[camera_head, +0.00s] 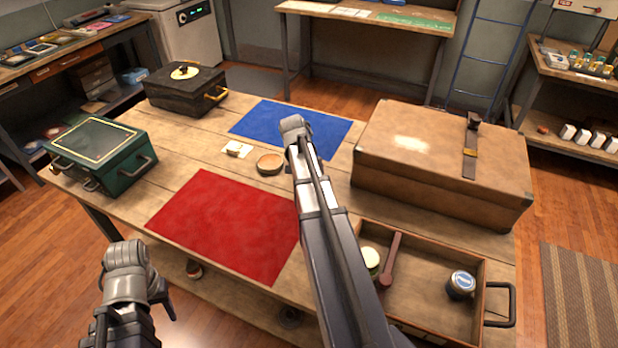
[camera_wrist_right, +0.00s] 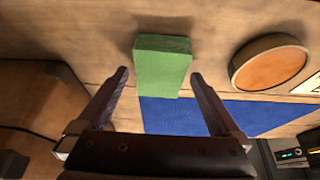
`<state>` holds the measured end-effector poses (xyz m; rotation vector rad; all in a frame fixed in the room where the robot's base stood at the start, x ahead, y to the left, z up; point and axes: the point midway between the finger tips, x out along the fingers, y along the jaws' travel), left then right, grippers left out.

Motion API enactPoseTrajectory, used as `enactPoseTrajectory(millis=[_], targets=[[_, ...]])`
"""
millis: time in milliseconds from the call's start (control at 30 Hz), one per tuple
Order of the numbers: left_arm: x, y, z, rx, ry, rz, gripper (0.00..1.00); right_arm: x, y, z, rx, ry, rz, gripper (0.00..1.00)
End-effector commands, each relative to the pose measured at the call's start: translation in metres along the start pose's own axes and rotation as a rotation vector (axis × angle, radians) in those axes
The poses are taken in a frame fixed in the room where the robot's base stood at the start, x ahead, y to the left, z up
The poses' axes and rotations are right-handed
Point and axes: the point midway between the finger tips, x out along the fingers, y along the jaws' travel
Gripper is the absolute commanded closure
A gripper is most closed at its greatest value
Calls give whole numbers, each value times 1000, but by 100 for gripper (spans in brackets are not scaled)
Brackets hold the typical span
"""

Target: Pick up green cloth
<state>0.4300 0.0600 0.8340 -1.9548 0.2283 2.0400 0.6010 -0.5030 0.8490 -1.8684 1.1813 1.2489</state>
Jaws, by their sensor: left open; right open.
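The green cloth (camera_wrist_right: 163,62) shows only in the right wrist view, as a small folded, block-like green piece on the wooden table, beside the blue mat. In the head view it does not show, with my right arm across that part of the table. My right gripper (camera_wrist_right: 160,76) is open and empty, its two fingers apart on either side of the green cloth's near end in the picture; contact cannot be told. My left gripper (camera_head: 161,299) is at the lower left, off the table's front edge, mostly hidden by its own wrist, and away from the cloth.
A blue mat (camera_head: 270,128), red mat (camera_head: 225,222) and round wooden dish (camera_head: 269,164) lie on the table. A brown suitcase (camera_head: 430,165) stands right of my right arm. A wooden tray (camera_head: 430,312) holds several items. A green case (camera_head: 98,158) and black case (camera_head: 170,98) stand left.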

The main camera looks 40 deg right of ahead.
Motion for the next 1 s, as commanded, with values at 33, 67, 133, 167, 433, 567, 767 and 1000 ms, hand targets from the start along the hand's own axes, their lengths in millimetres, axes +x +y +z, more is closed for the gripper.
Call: enactPoseTrajectory(millis=[33, 67, 133, 167, 433, 567, 767, 1000], targets=[[10, 1, -1, 0, 0, 0, 50, 10, 0, 1, 1, 0, 0, 0], [11, 1, -1, 0, 0, 0, 50, 12, 0, 1, 1, 0, 0, 0], [12, 1, -1, 0, 0, 0, 50, 13, 0, 0, 1, 0, 0, 0], [12, 1, -1, 0, 0, 0, 50, 13, 0, 0, 1, 0, 0, 0], [10, 1, -1, 0, 0, 0, 50, 11, 0, 0, 0, 0, 0, 10], [10, 1, -1, 0, 0, 0, 50, 11, 0, 0, 0, 0, 0, 25], [10, 1, -1, 0, 0, 0, 50, 11, 0, 0, 0, 0, 0, 47], [10, 1, -1, 0, 0, 0, 50, 11, 0, 0, 0, 0, 0, 74]])
